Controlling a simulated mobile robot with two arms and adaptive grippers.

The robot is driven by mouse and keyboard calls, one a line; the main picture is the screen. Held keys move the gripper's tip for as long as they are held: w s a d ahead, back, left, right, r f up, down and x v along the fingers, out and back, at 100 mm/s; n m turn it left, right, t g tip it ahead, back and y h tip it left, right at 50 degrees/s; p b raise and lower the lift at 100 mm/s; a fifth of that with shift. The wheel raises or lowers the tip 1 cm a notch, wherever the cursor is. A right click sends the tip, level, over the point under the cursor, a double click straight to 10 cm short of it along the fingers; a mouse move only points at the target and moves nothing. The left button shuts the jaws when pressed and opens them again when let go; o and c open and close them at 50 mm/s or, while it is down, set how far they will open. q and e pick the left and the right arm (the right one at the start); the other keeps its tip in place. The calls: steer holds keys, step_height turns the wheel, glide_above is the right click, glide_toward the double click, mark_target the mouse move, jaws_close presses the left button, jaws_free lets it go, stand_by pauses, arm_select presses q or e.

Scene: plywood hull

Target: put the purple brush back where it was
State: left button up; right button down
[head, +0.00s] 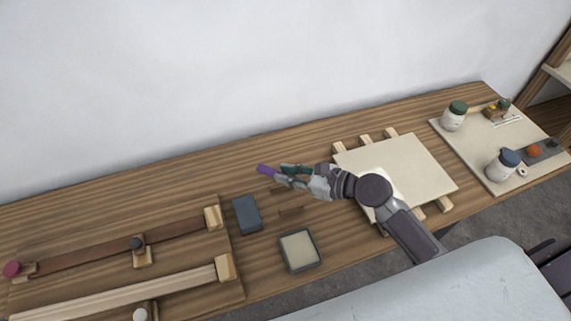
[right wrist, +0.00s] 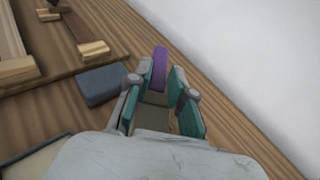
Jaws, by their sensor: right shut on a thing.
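The purple brush (head: 266,169) is held in my right gripper (head: 284,176) over the middle of the workbench, its purple end pointing left past the fingertips. In the right wrist view the purple brush (right wrist: 160,68) stands out between the teal finger pads of my right gripper (right wrist: 157,88). My left gripper is not in view.
A blue-grey block (head: 246,214) and a dark-rimmed square tray (head: 300,251) are nearby. Wooden bars (head: 120,247) on a board stand left. A pale panel (head: 410,165) on wooden strips lies right, and jars (head: 453,116) stand on a mat beyond. A wall runs behind.

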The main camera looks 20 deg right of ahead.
steer(key=shift+w+d+f, duration=0.45)
steer(key=shift+d+f, duration=0.3)
steer(key=shift+f, duration=0.05)
step_height(320, 180, down, 6)
steer(key=b, duration=0.6)
steer(key=shift+d+f+b, duration=0.1)
steer(key=shift+b, duration=0.3)
steer(key=shift+w+f+b, duration=0.1)
steer(key=shift+f+b, duration=0.3)
steer(key=shift+b, duration=0.15)
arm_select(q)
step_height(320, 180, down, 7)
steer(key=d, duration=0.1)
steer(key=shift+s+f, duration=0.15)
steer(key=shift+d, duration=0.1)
